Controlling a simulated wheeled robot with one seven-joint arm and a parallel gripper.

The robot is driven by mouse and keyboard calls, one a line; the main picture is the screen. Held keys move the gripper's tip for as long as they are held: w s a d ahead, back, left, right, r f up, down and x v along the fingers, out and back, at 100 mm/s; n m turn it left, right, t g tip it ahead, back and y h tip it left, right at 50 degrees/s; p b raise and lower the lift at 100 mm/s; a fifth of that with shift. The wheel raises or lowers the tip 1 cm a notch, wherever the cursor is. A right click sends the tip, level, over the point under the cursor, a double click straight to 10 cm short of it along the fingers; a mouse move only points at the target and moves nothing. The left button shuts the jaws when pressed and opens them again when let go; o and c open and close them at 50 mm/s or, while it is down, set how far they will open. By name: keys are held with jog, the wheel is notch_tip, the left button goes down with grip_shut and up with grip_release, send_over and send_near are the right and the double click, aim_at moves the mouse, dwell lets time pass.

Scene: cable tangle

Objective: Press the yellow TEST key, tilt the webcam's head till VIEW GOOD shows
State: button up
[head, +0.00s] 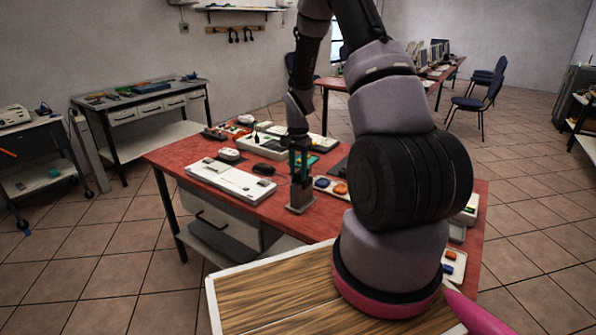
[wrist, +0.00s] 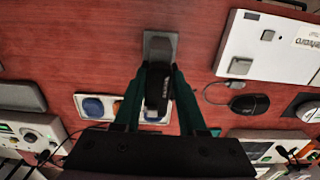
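The webcam has a black head (wrist: 158,88) on a grey foot (wrist: 160,45) standing on the red table. The foot also shows in the head view (head: 299,200). My gripper (wrist: 160,72) points down at the webcam, with one green finger on each side of its head. The fingertips lie very close to the head's sides; whether they press on it I cannot tell. In the head view my gripper (head: 299,158) is at the webcam, small and partly dark. I cannot make out the yellow TEST key or a VIEW GOOD message in either view.
A tray with blue and orange pieces (wrist: 95,107) lies beside the webcam. A white keyboard-like unit (head: 232,180) and a black mouse (head: 264,169) lie to the left. Devices with panels (wrist: 35,130) stand at both lower corners of the wrist view. Bare red table surrounds the foot.

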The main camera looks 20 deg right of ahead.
grip_shut()
jog(key=shift+s+d+t+y, duration=0.1)
jog(key=shift+s+t+y, duration=0.1)
jog(key=shift+t+y, duration=0.15)
jog(key=shift+t, duration=0.35)
jog(key=o, duration=0.6)
grip_release()
jog(key=r, duration=0.3)
jog(key=s+r, duration=0.1)
jog(key=r, duration=0.3)
jog(key=d+r, duration=0.1)
jog(key=r, duration=0.2)
jog(key=shift+s+r, duration=0.15)
jog(key=shift+r, duration=0.2)
